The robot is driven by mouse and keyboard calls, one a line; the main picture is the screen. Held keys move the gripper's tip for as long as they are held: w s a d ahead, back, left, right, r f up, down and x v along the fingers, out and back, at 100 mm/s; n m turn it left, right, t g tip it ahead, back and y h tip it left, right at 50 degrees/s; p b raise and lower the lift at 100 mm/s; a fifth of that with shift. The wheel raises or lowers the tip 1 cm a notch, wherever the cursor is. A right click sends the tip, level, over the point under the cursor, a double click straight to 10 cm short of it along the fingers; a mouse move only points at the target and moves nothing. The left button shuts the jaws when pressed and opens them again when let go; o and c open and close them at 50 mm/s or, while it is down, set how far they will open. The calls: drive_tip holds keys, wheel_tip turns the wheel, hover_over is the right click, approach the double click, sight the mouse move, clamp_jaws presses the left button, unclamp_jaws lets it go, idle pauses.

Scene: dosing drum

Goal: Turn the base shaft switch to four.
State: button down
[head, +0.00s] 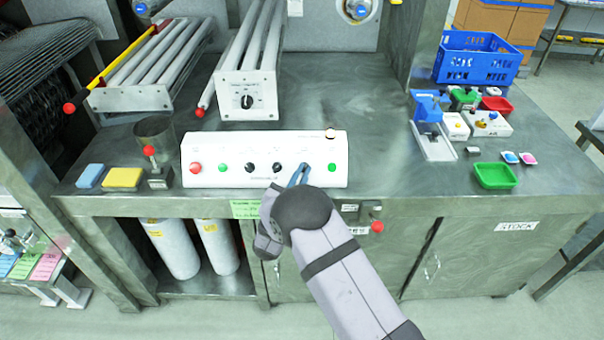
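A white control panel (215,152) stands on the steel bench. A separate black dial switch (247,101) sits on the white end box of the roller unit behind. The labels are too small to read, so I cannot tell which is the base shaft switch. Contact and opening cannot be made out.
A metal cup (154,137), a red-knobbed lever (150,160) and blue and yellow sponges (122,178) are left of the panel. Right are a blue crate (480,58), small devices and a green tray (496,176). A red-knobbed lever (376,227) protrudes from the bench front.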

drive_tip(key=shift+d+f+n+y+b, duration=0.15)
drive_tip(key=shift+n+y+b, duration=0.15)
drive_tip(key=shift+n, duration=0.3)
drive_tip(key=shift+d+f+n+t+y+b, duration=0.15)
drive_tip(key=shift+n+t+y+b, duration=0.5)
drive_tip(key=shift+n, duration=0.55)
drive_tip(key=n+y, duration=0.1)
drive_tip(key=n+y+b, duration=0.1)
drive_tip(key=n, duration=0.1)
drive_tip(key=n+y, duration=0.1)
drive_tip(key=n, duration=0.1)
drive_tip(key=shift+d+y, duration=0.25)
drive_tip(key=shift+y, duration=0.1)
drive_tip(key=n+y+b, duration=0.1)
drive_tip(key=n+y, duration=0.1)
drive_tip(key=n, duration=0.1)
drive_tip(key=shift+d+n+y+b, duration=0.15)
drive_tip(key=shift+n+y+b, duration=0.15)
drive_tip(key=shift+n, duration=0.1)
drive_tip(key=shift+d+r+n+g+y+b, duration=0.15)
drive_tip(key=shift+n+g+y+b, duration=0.15)
drive_tip(key=shift+n+y, duration=0.65)
drive_tip(key=shift+a+r+n+g+y+b, duration=0.15)
drive_tip(key=shift+n+g+y, duration=0.3)
drive_tip(key=shift+n, duration=0.8)
drive_tip(key=shift+d+n, duration=0.1)
drive_tip(key=shift+n, duration=0.2)
drive_tip(key=c, duration=1.9)
unclamp_jaws()
drive_tip(key=shift+o, duration=0.2)
